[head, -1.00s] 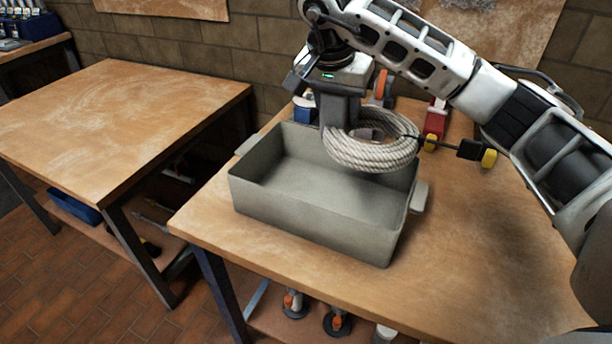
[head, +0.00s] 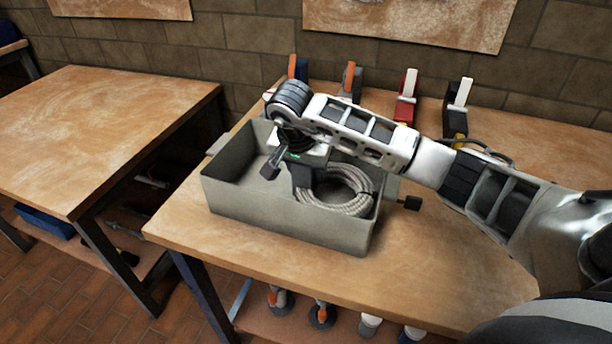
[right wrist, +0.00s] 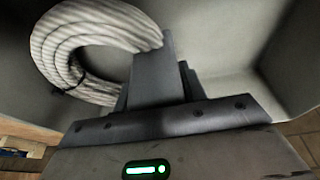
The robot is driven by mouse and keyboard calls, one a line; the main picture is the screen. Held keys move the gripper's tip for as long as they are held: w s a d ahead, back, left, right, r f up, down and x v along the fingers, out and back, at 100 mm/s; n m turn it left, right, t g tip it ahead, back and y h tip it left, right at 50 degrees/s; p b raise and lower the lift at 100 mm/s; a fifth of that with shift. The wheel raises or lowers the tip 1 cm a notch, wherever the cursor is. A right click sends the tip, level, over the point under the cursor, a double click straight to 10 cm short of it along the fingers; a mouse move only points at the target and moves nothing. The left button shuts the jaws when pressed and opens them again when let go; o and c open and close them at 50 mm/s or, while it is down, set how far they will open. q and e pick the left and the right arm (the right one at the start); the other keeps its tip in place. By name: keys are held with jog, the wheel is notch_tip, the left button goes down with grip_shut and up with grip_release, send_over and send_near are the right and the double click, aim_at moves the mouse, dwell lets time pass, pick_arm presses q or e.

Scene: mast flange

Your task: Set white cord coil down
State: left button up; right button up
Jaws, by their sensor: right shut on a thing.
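The white cord coil (head: 345,203) is a thick ring of pale rope with a dark tie, inside the right part of a grey open bin (head: 270,218). My right gripper (head: 303,188) reaches down into the bin and is shut on the left side of the coil. In the right wrist view the coil (right wrist: 75,45) extends to the upper left from the fingers (right wrist: 160,85). The bin's front wall hides the coil's lower edge in the head view, and I cannot tell whether it touches the bin floor. My left gripper is not in view.
The bin stands on a wooden workbench (head: 450,260). Several clamps, one of them red (head: 404,108), stand along the back of the bench. A second wooden table (head: 100,130) is at the left across a gap. The bench's right front is clear.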

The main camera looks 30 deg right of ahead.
jog(key=shift+f, duration=0.9)
jog(key=shift+f, duration=0.1)
jog(key=o, duration=1.3)
jog(key=shift+o, duration=0.2)
jog(key=shift+r, duration=0.2)
jog(key=v, duration=1.1)
jog(key=shift+r+b, duration=0.3)
jog(key=shift+r, duration=0.1)
jog(key=shift+a, duration=0.15)
